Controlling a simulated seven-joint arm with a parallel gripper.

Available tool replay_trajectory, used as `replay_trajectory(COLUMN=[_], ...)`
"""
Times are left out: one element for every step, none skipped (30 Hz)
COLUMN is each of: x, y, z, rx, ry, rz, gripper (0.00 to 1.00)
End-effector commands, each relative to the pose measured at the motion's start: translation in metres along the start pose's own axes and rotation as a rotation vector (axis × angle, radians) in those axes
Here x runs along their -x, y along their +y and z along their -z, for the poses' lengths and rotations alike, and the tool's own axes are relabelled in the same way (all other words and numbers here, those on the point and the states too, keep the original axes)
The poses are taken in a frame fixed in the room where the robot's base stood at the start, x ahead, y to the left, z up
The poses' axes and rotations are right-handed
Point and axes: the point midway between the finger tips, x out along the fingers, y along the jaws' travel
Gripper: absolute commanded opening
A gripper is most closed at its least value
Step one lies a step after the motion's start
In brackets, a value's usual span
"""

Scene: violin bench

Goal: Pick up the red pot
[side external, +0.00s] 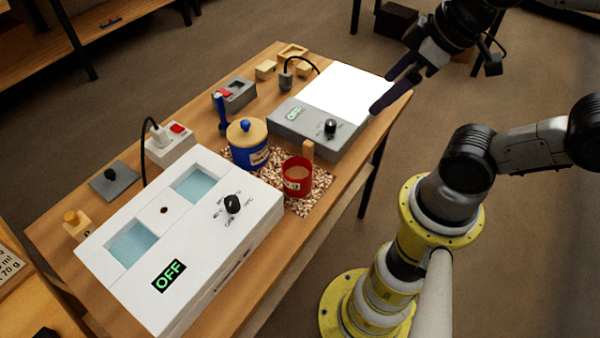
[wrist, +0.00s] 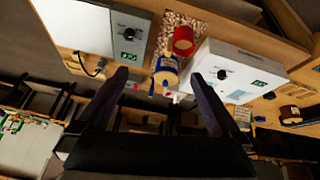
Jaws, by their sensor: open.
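The red pot (side external: 297,177) stands upright on a speckled mat (side external: 318,192) in the middle of the bench, with tan contents showing at its top. It also shows in the wrist view (wrist: 183,41), near the top centre. My gripper (side external: 388,92) is open and empty, above the far right end of the bench, well apart from the pot. In the wrist view its two dark fingers (wrist: 162,84) are spread wide, with the pot beyond them.
A blue pot with a wooden lid (side external: 248,145) stands close left of the red pot. A white bath unit (side external: 205,235) is in front, and a grey hotplate box (side external: 310,130) with a white top is behind.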

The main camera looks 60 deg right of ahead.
Motion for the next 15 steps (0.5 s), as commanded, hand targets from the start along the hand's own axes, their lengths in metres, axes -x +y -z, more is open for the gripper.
replay_trajectory(x=[0.003,0.004,0.003,0.001,-0.001,-0.005,-0.009,-0.014,-0.022,-0.029,-0.038,-0.05,-0.059,-0.068,-0.081], y=[0.001,0.002,0.002,0.003,0.002,0.002,0.001,0.0,-0.002,-0.004,-0.006,-0.01,-0.013,-0.017,-0.022], z=[0.007,0.011,0.017,0.023,0.028,0.036,0.042,0.049,0.057,0.063,0.069,0.077,0.081,0.085,0.089], rx=[0.09,0.154,0.247,0.321,0.396,0.497,0.573,0.65,0.755,0.835,0.915,1.017,1.085,1.145,1.212], ry=[0.01,0.01,0.002,-0.008,-0.02,-0.038,-0.051,-0.066,-0.088,-0.107,-0.125,-0.15,-0.168,-0.184,-0.206], rz=[-0.002,-0.002,0.001,0.007,0.015,0.029,0.04,0.055,0.079,0.101,0.125,0.16,0.187,0.213,0.248], gripper=[1.0,1.0,1.0,1.0,1.0,1.0,1.0,1.0,1.0,1.0,1.0,1.0,1.0,1.0,1.0])
